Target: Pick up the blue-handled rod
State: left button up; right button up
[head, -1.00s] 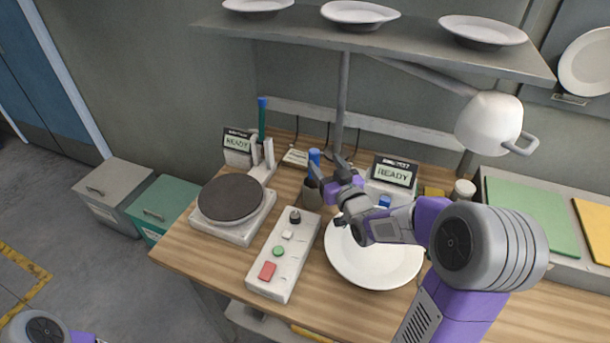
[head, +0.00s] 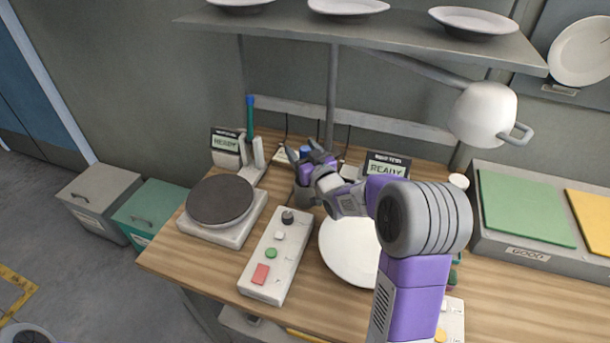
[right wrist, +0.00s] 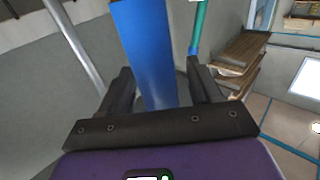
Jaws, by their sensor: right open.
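My right gripper (head: 303,154) is open beside the handle. In the right wrist view the blue handle (right wrist: 148,55) rises upright between the two open fingers, and I cannot tell whether either finger touches it. My left gripper is out of view.
A blue-and-green rod (head: 250,118) stands in a white holder left of the gripper. A hot plate (head: 220,200), a button box (head: 275,260) and a white plate (head: 345,255) lie nearer. A shelf (head: 370,30) and a lamp (head: 484,112) hang above.

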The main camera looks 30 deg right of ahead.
jog(key=shift+c, duration=0.4)
grip_shut()
